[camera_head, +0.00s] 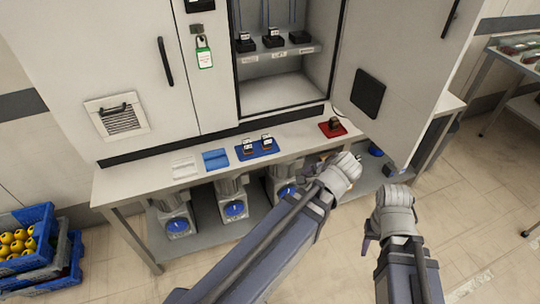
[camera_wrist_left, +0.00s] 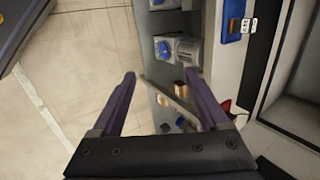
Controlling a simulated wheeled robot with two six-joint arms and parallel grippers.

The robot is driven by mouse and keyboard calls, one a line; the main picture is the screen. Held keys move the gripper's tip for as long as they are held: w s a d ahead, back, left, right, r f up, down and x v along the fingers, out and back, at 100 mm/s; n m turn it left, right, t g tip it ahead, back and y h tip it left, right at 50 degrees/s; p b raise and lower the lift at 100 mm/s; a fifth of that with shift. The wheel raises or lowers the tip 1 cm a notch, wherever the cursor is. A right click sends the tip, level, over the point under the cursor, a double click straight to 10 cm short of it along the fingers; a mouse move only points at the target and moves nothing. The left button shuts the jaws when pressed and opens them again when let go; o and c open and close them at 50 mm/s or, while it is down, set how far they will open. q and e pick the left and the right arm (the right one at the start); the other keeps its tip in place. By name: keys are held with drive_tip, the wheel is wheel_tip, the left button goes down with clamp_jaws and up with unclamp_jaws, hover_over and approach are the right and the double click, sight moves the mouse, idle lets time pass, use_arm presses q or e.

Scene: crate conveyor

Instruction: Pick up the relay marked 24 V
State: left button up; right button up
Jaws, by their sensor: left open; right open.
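Two small relays with white labels, a left one (camera_head: 248,147) and a right one (camera_head: 266,142), stand on a blue mat (camera_head: 258,151) on the bench. A dark reddish relay (camera_head: 334,122) is on a red mat (camera_head: 326,132) further right. The markings are too small to read, so I cannot tell which is 24 V. The left wrist view shows the pair's labels (camera_wrist_left: 240,25) at top right. My left gripper (camera_wrist_left: 160,78) is open and empty, in front of the bench and below its top. My right gripper (camera_head: 370,232) is open, further right, apart from the relays.
The cabinet stands open, its door (camera_head: 390,60) swung out at right. Its shelf (camera_head: 280,56) holds several dark sockets, some with relays. Motors with blue caps stand underneath. Crates (camera_head: 40,240) sit at lower left.

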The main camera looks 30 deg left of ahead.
use_arm(q)
drive_tip(key=w+a+f+m+t+y+b, duration=0.45)
drive_tip(key=w+a+m+b, duration=0.35)
drive_tip(key=a+b, duration=0.5)
drive_tip(key=m+t+y+b, duration=0.3)
drive_tip(key=m+y+b, duration=0.1)
drive_tip(key=m+b, duration=0.45)
approach(265, 135)
drive_tip(key=w+a, duration=0.1)
drive_tip(key=w+a+f, duration=0.1)
drive_tip(key=a, duration=0.1)
drive_tip(key=shift+f, duration=0.1)
drive_tip(key=shift+w+a+m+t, duration=0.2)
drive_tip(key=shift+w+m+t, duration=0.05)
drive_tip(key=shift+m, duration=0.4)
drive_tip(key=shift+w+a+r, duration=0.2)
drive_tip(key=shift+x, duration=3.75)
drive_tip(key=shift+d+f, duration=0.1)
drive_tip(key=shift+d, duration=0.05)
clamp_jaws()
